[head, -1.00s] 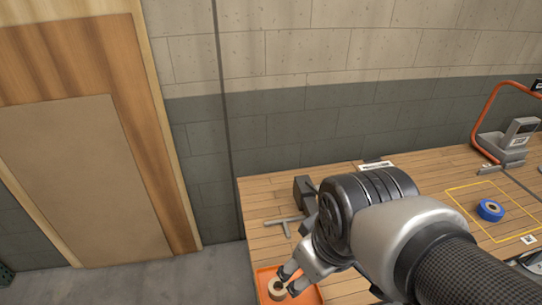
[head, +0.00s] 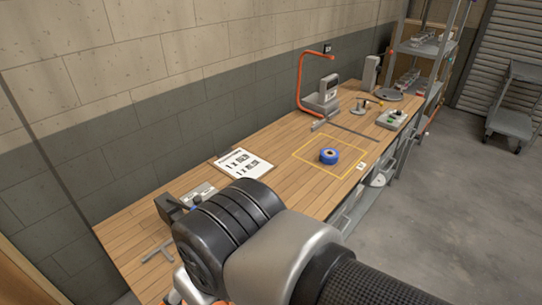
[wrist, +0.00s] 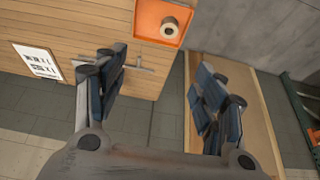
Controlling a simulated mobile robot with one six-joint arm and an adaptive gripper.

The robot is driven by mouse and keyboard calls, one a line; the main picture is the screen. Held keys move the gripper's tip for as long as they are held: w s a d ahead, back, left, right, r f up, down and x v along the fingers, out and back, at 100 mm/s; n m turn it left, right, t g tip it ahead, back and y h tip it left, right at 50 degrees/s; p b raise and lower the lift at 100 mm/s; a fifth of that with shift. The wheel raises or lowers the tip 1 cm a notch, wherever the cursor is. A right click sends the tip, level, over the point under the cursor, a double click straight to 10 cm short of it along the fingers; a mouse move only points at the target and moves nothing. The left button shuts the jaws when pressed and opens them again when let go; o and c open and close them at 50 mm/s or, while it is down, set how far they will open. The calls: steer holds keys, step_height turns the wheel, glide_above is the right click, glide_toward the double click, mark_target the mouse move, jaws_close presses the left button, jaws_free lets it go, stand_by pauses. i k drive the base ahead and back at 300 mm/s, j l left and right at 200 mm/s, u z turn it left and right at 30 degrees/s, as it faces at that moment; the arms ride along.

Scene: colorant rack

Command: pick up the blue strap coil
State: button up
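The blue strap coil (head: 329,156) lies flat on the wooden bench, inside a yellow outlined square. It is beyond my arm and to its right in the head view, well apart from my gripper. My gripper shows in the wrist view (wrist: 162,60) with its two dark blue fingers spread wide and nothing between them. In the head view its fingers are mostly hidden behind my wrist at the lower left. The blue coil is not in the wrist view.
A tan roll (wrist: 170,25) sits in an orange tray (wrist: 144,22). A printed sheet (head: 243,163), a grey T-shaped tool (head: 158,251) and a grey device with an orange hoop (head: 325,92) are on the bench (head: 285,122). Bare bench surrounds the coil.

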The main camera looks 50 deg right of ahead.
mark_target(327, 156)
steer(key=k+j+z, duration=0.1)
steer(key=z, duration=1.9)
steer(key=i+l, duration=0.3)
steer(key=i+l+u, duration=0.15)
steer(key=i+l, duration=0.35)
steer(key=l, duration=0.2)
steer(key=i+l+u, duration=0.15)
steer(key=i+l, duration=0.35)
steer(key=l, duration=0.25)
steer(key=i+l+u, duration=0.15)
steer(key=l, duration=0.25)
steer(key=i+l, duration=0.3)
steer(key=i+j+u, duration=0.1)
steer(key=i, duration=0.65)
steer(key=u, duration=2)
steer(key=i+l, duration=0.05)
steer(key=l, duration=0.05)
